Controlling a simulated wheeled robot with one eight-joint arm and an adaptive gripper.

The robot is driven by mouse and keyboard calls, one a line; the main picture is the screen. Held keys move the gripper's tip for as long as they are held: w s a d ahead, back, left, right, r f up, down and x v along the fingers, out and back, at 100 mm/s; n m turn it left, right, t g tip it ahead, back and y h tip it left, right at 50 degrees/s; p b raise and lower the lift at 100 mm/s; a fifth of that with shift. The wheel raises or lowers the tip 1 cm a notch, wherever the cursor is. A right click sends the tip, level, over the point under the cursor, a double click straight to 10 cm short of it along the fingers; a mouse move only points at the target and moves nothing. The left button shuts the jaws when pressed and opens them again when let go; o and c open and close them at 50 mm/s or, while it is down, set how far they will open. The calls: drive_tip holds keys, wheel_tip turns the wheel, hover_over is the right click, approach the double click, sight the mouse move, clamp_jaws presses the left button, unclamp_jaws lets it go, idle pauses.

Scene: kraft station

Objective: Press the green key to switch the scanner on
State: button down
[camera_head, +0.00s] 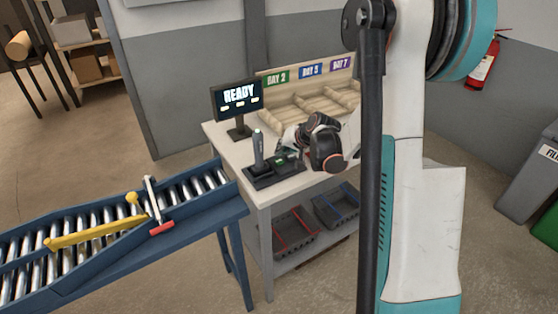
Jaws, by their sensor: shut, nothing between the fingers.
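The scanner (258,153) stands upright in a dark base (263,183) on the station table. A pale greenish-white tip shows at its top. The green key (279,157) is a small green patch on the base, to the right of the scanner. My gripper (293,157) is shut and empty, low over the right side of the base, close to the key. I cannot tell whether its fingertips touch the key. My arm hides part of the table behind it.
A screen (238,97) reading READY stands at the table's back left. Bay bins (310,98) line the back. A roller conveyor (115,224) with a yellow bar runs at left. Two trays (297,232) sit on the lower shelf. The table's front left corner is clear.

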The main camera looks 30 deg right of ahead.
sight(281, 160)
drive_tip(key=shift+r+p, duration=1.25)
drive_tip(key=shift+r, duration=0.95)
